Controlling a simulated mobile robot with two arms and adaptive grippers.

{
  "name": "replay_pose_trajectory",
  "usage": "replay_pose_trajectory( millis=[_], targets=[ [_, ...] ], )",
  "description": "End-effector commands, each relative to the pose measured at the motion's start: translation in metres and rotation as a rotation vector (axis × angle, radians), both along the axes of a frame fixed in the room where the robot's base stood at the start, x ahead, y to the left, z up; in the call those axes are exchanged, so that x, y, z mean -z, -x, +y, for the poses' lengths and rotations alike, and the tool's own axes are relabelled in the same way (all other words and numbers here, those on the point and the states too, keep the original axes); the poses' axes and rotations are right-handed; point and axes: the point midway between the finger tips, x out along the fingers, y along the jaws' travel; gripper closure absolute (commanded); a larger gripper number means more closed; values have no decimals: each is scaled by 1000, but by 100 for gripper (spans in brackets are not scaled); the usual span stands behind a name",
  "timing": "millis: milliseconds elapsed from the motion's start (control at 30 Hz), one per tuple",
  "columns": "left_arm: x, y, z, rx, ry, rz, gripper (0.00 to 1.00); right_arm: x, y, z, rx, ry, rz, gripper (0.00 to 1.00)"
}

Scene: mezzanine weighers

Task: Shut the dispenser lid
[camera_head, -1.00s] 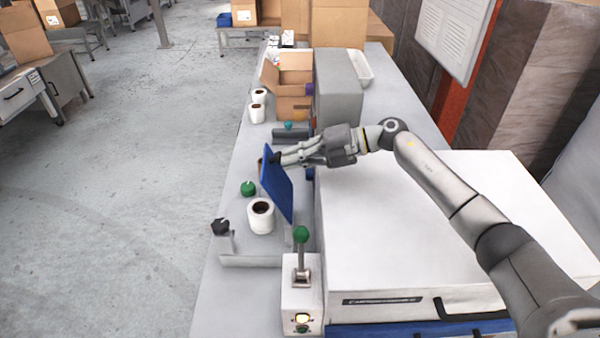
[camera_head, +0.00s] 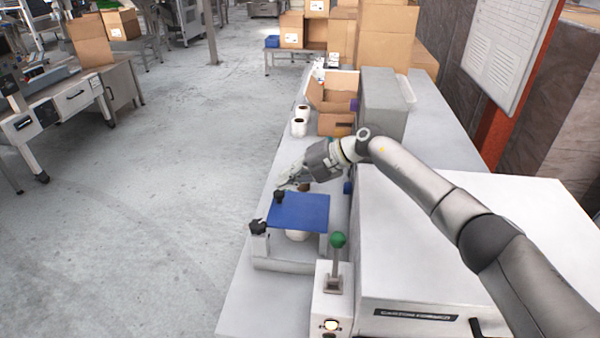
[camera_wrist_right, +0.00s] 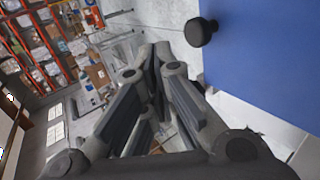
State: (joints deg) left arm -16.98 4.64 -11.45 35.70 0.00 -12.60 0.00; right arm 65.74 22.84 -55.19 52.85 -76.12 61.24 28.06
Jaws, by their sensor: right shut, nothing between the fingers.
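The dispenser lid (camera_head: 299,212) is a blue panel with a black knob (camera_head: 279,196) at its far left corner. It lies about level over the dispenser (camera_head: 285,266); whether it is fully seated cannot be told. A white roll (camera_head: 297,235) shows partly below its near edge. My right gripper (camera_head: 287,184) is shut and empty, just beyond the lid's far edge, close to the knob. In the right wrist view my right gripper (camera_wrist_right: 155,55) is shut left of the lid (camera_wrist_right: 265,60) and its knob (camera_wrist_right: 201,32), with a gap between. My left gripper is out of view.
A lever with a green ball (camera_head: 338,240) stands on a white box at the near right. A large white machine (camera_head: 450,230) is right of the dispenser. Two white rolls (camera_head: 300,122) and an open carton (camera_head: 333,95) stand farther back. A black knob (camera_head: 258,226) tops the dispenser's left post.

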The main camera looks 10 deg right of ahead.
Motion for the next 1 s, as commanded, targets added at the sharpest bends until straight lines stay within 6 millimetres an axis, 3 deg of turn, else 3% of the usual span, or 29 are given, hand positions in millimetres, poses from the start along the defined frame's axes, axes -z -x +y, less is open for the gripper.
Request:
replay_pose_trajectory(
  millis=[300, 600, 1000],
  targets=[
    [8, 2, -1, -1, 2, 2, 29, 26, -6, 22, -2, 216, 59, 100],
    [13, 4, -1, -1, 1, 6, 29, 40, -8, 28, -2, 206, 58, 100],
    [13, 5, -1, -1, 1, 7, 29, 43, -8, 29, -2, 206, 58, 100]
  ],
)
